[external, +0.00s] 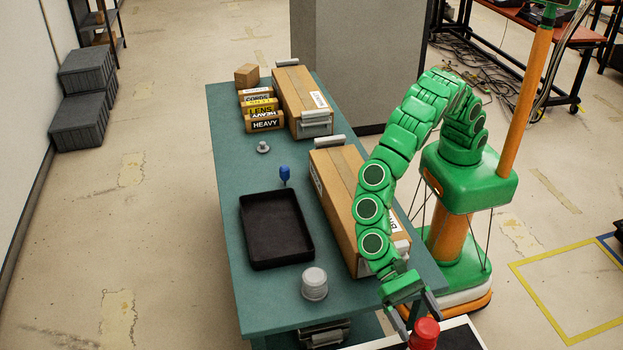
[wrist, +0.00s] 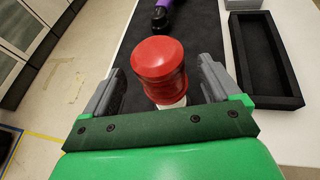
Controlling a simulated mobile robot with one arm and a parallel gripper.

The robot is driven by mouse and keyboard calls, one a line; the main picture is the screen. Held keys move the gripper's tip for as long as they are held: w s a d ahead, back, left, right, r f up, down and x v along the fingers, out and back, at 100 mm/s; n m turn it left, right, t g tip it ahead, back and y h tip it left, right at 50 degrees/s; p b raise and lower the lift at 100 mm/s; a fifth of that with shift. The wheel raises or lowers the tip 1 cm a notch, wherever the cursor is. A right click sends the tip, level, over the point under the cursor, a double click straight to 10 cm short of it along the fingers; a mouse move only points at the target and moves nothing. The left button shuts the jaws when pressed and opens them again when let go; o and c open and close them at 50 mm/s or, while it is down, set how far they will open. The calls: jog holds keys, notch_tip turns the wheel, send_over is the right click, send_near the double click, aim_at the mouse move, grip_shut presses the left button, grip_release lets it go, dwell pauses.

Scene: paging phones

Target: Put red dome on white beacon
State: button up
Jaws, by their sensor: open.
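The red dome (external: 425,332) is at the bottom edge of the external view, on a dark surface with a white border. In the wrist view the red dome (wrist: 160,70) stands upright between the two fingers of my gripper (wrist: 158,88), with a pale part under it. My gripper (external: 415,312) is open, one finger on each side of the dome, with gaps visible. A white-grey round beacon (external: 314,283) stands on the teal table near its front end, apart from my gripper. A smaller grey knob-like piece (external: 263,147) stands farther back.
The teal table (external: 225,130) holds a black tray (external: 277,262), a blue item (external: 285,174) and cardboard boxes (external: 300,95). The near box stands beside my arm. In the wrist view, a black open tray (wrist: 262,60) lies right of the dome and a purple-black object (wrist: 168,14) lies beyond it.

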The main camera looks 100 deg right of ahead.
jog(key=v, duration=0.7)
jog(key=s+d+r+n+h, duration=0.2)
jog(key=s+d+r+n, duration=0.1)
jog(key=d, duration=0.7)
jog(key=s+d+r+n+h, duration=0.2)
jog(key=s+d+r, duration=0.15)
jog(key=d, duration=0.65)
jog(key=s+d+r+n+h, duration=0.2)
jog(key=s+d+r+n, duration=0.15)
jog(key=d, duration=0.55)
jog(key=s+d+n+h, duration=0.3)
jog(key=s+d, duration=0.9)
jog(key=d, duration=0.3)
jog(key=s+d+r+n+t+h, duration=0.1)
jog(key=s+d+n+h, duration=0.3)
jog(key=s+d, duration=0.9)
jog(key=d, duration=0.2)
jog(key=shift+d+r, duration=0.15)
jog(key=shift+d, duration=0.2)
jog(key=shift+s, duration=0.1)
